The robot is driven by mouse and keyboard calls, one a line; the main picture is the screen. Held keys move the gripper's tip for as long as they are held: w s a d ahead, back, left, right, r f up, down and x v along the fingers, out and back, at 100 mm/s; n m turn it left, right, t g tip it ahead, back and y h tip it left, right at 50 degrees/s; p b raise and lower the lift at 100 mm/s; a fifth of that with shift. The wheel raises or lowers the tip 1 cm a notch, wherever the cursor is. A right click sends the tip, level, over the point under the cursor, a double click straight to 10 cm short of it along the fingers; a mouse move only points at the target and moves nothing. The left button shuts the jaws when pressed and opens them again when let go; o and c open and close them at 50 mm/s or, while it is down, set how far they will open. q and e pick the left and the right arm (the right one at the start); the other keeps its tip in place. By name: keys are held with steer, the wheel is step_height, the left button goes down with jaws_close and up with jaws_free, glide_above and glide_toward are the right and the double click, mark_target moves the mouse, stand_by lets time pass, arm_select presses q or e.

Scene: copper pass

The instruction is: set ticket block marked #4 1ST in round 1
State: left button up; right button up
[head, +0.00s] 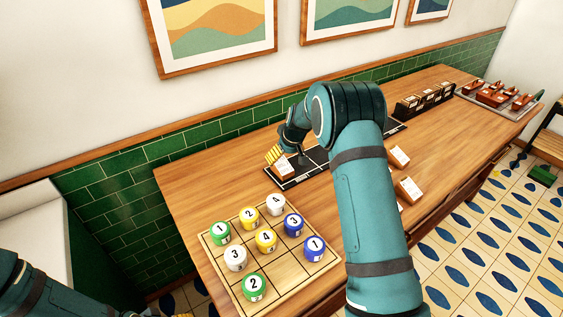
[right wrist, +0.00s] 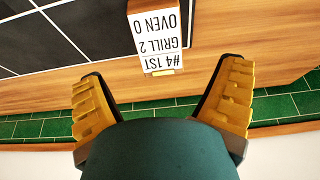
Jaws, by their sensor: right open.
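The ticket block (right wrist: 160,38) reads "#4 1ST, GRILL 2, OVEN 0", upside down in the right wrist view. It is a small wooden block with a white face. My right gripper (right wrist: 163,95) is open and empty, with the block ahead between its yellow fingers, apart from them. In the head view the right gripper (head: 274,154) is over the left end of a black board (head: 292,183) with white lines. A ticket block (head: 285,170) shows just below its fingers. My left arm is at the lower left; only a sliver of its gripper may show at the bottom edge.
A wooden grid board (head: 283,268) with numbered green, yellow, white and blue pieces is in front. Loose ticket blocks (head: 409,190) lie right of my right forearm. A dark rack (head: 425,100) of tickets and a tray (head: 500,95) stand farther back. Green tiled wall (head: 130,180) borders the table.

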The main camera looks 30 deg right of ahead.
mark_target(288, 172)
steer(key=v, duration=0.4)
steer(key=shift+s+r, duration=0.1)
steer(key=shift+r, duration=0.3)
